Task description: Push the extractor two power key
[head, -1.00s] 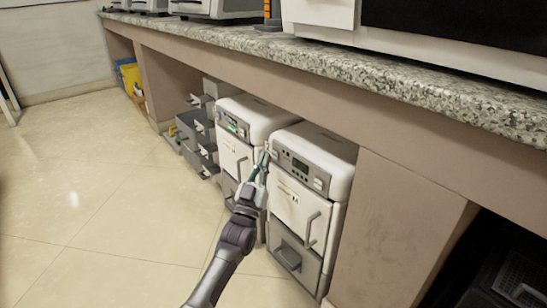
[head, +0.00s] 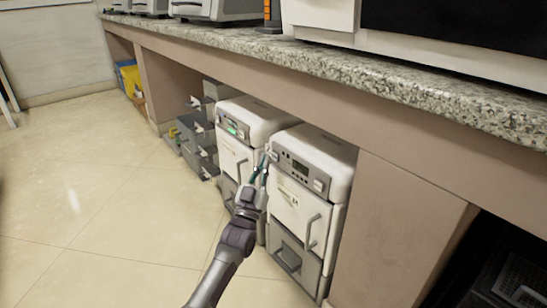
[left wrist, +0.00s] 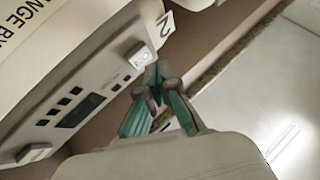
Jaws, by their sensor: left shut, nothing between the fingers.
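Extractor two (head: 312,205) is the nearer white unit under the counter. In the left wrist view a tag with a 2 (left wrist: 165,24) shows beside its control panel (left wrist: 98,84). Its power key (left wrist: 139,56), a small pale key marked ON, is at the panel's end. My left gripper (head: 266,151) is shut and empty at the upper left corner of this panel. In the left wrist view its teal fingers (left wrist: 157,82) meet just beside the key, and I cannot tell whether they touch it. My right gripper is not in view.
A similar white unit (head: 236,150) with a lit green display stands just to the left. Grey drawers (head: 194,140) lie beyond it. The granite counter (head: 400,85) overhangs the units. The floor (head: 105,215) at left is clear.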

